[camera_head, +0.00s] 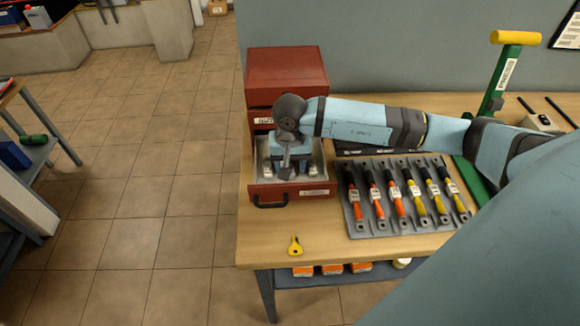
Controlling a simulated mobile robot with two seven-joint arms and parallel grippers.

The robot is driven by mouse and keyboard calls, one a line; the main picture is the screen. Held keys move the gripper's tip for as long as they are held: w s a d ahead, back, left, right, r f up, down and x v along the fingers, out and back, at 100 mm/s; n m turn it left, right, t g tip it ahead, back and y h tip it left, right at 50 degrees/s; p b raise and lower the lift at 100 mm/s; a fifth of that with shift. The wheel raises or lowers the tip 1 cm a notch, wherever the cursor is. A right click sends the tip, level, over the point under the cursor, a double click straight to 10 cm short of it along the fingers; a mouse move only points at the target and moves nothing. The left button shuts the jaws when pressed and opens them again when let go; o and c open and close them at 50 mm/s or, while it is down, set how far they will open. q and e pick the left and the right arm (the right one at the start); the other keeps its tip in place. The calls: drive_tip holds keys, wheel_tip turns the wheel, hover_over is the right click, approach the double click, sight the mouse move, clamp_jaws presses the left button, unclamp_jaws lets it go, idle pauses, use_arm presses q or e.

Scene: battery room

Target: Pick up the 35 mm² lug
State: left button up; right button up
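My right gripper (286,174) reaches in from the right and points down into the open drawer (325,191) of a red cabinet (287,68). Small grey metal pieces, apparently lugs, show in the drawer around the gripper. The sizes cannot be read, so I cannot tell which one is the 35 mm² lug. The wrist and gripper body cover the middle of the drawer. The fingertips are too small and crowded to tell whether they are open or shut on a lug. My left gripper is out of view.
A grey tray (350,219) with several red and yellow cable pieces lies right of the drawer. A small yellow tool (295,245) lies near the table's front edge. A green press-like tool with a yellow handle (515,38) stands at the right.

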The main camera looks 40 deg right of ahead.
clamp_jaws()
drive_tip(key=shift+r, duration=0.1)
